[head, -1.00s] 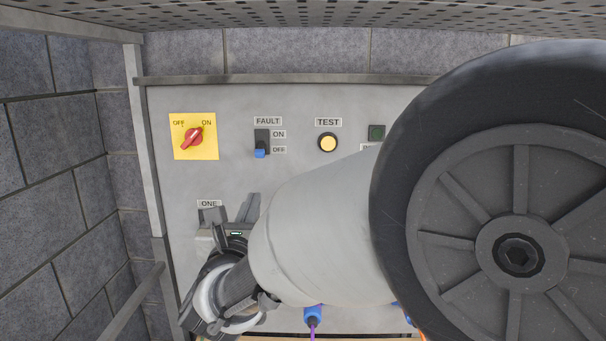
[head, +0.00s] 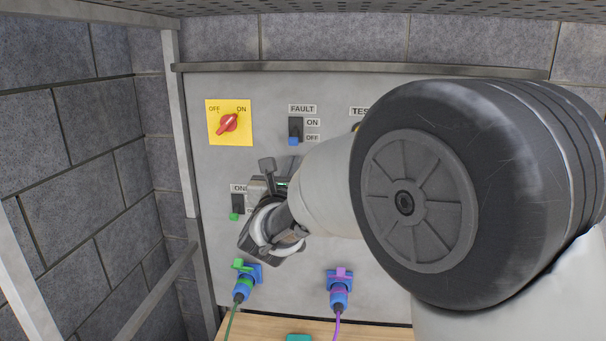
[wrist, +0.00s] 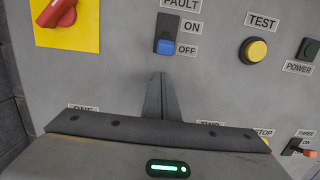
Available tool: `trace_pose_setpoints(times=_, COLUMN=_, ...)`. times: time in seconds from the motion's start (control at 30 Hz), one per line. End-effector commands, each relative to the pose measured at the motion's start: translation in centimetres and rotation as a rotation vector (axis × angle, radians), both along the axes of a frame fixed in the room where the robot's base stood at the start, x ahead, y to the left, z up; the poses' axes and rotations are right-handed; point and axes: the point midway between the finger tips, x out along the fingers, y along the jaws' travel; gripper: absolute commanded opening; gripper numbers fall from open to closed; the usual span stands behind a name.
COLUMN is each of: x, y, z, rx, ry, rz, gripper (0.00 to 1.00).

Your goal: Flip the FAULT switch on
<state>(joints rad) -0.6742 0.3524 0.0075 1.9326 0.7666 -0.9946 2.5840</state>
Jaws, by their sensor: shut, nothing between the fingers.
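The FAULT switch (head: 295,128) is a dark plate with a blue lever on the grey panel. Its lever points down beside the OFF label; ON is above. It also shows in the wrist view (wrist: 166,38), unobstructed, with the blue lever down. My gripper (head: 268,165) is below and left of the switch in the head view. In the wrist view my gripper (wrist: 162,79) has its fingers together, empty, with tips just below the switch. I see no contact with the lever.
A red rotary knob (head: 228,123) on a yellow plate is left of the switch. The yellow TEST button (wrist: 255,50) is to its right. A ONE switch (head: 237,206) and plugged cables (head: 338,295) are lower. My arm covers the panel's right side in the head view.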

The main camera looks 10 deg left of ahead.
Motion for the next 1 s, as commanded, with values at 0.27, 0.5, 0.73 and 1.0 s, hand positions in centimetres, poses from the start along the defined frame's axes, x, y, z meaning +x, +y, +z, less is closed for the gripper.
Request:
trace_pose_setpoints(times=0.27, x=-1.2, y=0.0, z=2.5, rx=0.002, ry=-0.002, rz=0.001, gripper=0.00)
trace_pose_setpoints(times=0.5, x=-1.3, y=0.0, z=2.6, rx=0.001, ry=-0.002, rz=0.001, gripper=0.00)
trace_pose_setpoints(times=0.73, x=-1.3, y=0.0, z=2.7, rx=0.001, ry=0.007, rz=0.001, gripper=0.00)
trace_pose_setpoints(times=1.0, x=-1.5, y=-0.1, z=3.1, rx=-0.003, ry=0.058, rz=0.001, gripper=0.00)
